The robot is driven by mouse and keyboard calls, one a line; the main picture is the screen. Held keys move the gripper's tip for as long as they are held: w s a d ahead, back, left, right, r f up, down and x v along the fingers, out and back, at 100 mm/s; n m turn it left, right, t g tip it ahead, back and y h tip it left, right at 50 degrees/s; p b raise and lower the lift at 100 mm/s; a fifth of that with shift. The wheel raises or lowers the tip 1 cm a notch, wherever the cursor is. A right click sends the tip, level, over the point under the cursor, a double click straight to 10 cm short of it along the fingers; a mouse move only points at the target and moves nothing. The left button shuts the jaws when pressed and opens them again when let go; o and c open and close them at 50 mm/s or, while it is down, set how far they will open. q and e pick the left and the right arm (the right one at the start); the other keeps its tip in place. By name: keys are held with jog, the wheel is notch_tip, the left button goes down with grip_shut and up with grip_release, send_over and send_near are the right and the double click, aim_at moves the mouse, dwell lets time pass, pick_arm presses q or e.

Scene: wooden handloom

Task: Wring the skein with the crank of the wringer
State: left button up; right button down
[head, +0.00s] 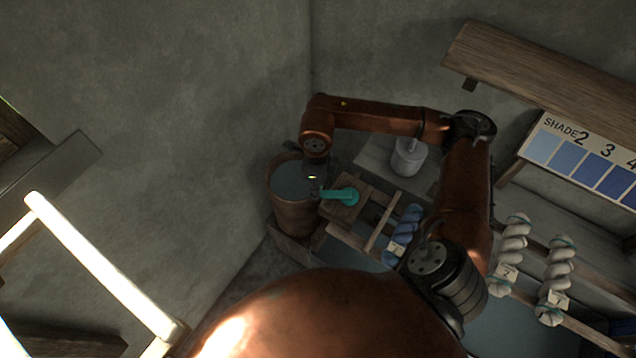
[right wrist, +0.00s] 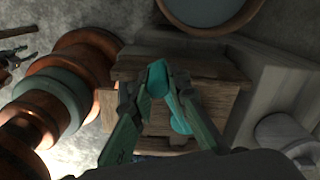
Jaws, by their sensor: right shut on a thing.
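The teal crank (head: 342,194) is on the wooden wringer block (head: 350,210), left of the blue skein (head: 408,228), which has a paper tag on it. My right gripper (head: 314,188) reaches down from above and is at the crank's left end. In the right wrist view its fingers (right wrist: 160,92) are closed around the crank's teal grip (right wrist: 158,78), and the crank arm runs down between them. The skein is not clear in that view. A dark jaw-like part (right wrist: 14,58) at the left edge there may be my left gripper, too cut off to tell.
A wooden bucket (head: 293,215) of dark liquid stands just left of the wringer. Tagged pale skeins (head: 512,250) hang at the right. A shade chart (head: 585,165) is under a shelf (head: 545,75).

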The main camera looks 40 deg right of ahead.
pick_arm(q)
jog(key=shift+w+r+p, duration=0.25)
jog(key=shift+r+p, duration=0.4)
pick_arm(e)
jog(key=s+a, duration=0.1)
jog(key=s, duration=0.7)
jog(key=shift+s+a, duration=0.15)
jog(key=shift+a, duration=0.25)
jog(key=c, duration=2)
grip_release()
jog(key=shift+s, duration=0.2)
jog(key=o, duration=1.2)
jog(key=shift+w, duration=0.25)
pick_arm(q)
jog(key=r+p, duration=0.2)
jog(key=w+r+p, duration=0.1)
jog(key=r+p, duration=0.1)
jog(key=shift+w+r, duration=0.1)
pick_arm(e)
notch_tip(320, 180, up, 8)
jog(key=shift+r, duration=0.1)
